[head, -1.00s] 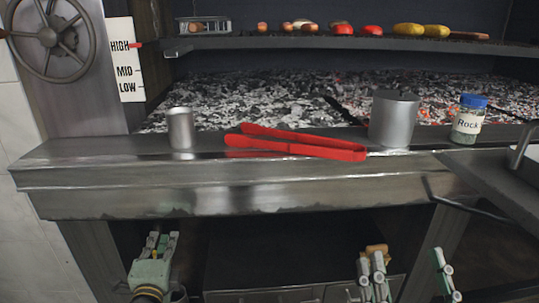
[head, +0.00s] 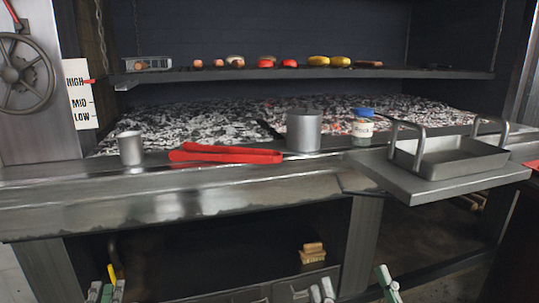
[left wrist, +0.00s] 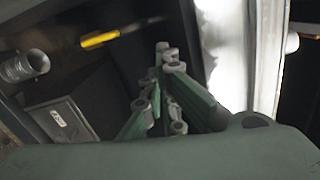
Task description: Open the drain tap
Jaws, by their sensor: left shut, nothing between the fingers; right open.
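A yellow lever (head: 112,272), which looks like the drain tap's handle, shows low at the left in the dark space under the grill. It also shows in the left wrist view as a slanted yellow bar (left wrist: 104,38), slightly blurred. The tap's body is hard to make out in the dark. My left gripper (head: 107,292) is at the bottom edge, just below the lever in the picture. In the left wrist view its fingers (left wrist: 165,52) are shut and empty, to the right of the lever and apart from it. My right gripper (head: 354,287) is open and empty at the bottom edge.
A steel front ledge (head: 200,200) overhangs the space, bearing red tongs (head: 225,154) and metal cups. A wooden-handled brush-like object (head: 312,253) sits inside. The left wrist view shows a ribbed pipe end (left wrist: 25,67) and a bright post (left wrist: 228,60).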

